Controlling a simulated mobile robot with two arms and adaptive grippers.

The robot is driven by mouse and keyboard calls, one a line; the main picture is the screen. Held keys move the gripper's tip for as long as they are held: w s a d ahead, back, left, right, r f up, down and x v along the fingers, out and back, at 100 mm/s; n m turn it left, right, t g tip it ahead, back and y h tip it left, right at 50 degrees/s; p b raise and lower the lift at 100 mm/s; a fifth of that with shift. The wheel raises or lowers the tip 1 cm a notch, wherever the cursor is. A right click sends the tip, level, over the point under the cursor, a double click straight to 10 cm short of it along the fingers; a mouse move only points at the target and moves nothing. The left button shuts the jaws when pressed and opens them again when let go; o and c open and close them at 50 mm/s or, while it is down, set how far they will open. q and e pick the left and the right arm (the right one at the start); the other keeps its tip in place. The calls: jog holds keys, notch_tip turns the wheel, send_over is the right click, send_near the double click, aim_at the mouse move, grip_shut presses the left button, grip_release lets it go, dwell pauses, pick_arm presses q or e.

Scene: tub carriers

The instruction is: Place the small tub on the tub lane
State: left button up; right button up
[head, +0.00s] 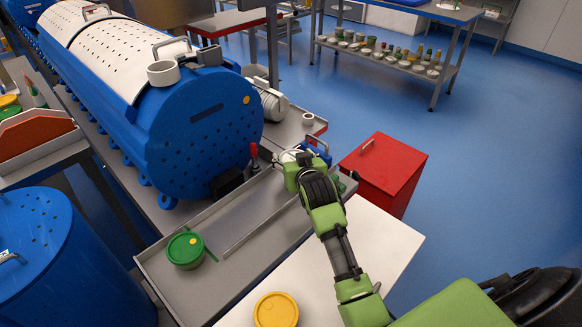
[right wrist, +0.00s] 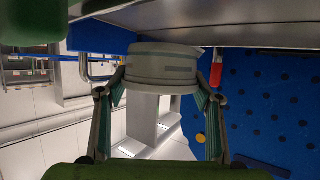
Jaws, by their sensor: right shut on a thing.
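My right gripper (head: 304,163) is at the far end of the grey metal tray beside the blue drum. In the right wrist view, its two fingers (right wrist: 160,98) are shut on the sides of a small round grey tub (right wrist: 163,66). In the head view the gripper largely hides this tub. The long grey tray (head: 218,226) has a thin rail along it, and bare floor shows on both sides of the rail. I cannot tell which strip is the tub lane, or whether the held tub touches the tray. My left gripper is not in view.
A green-lidded tub (head: 185,250) stands at the tray's near end. A yellow-lidded tub (head: 276,310) stands on the white top (head: 375,243). The perforated blue drum (head: 205,130), a red lever (head: 254,150) and a red cabinet (head: 384,172) are near the gripper.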

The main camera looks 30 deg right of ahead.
jog(key=shift+w+a+f, duration=0.15)
jog(key=shift+w+f, duration=0.05)
jog(key=shift+f, duration=0.1)
notch_tip(320, 180, down, 3)
jog(key=shift+w+f, duration=0.1)
jog(key=shift+f, duration=0.1)
jog(key=o, duration=1.2)
jog(key=shift+f, duration=0.1)
jog(key=shift+o, duration=0.2)
jog(key=v, duration=1.2)
jog(key=shift+a, duration=0.1)
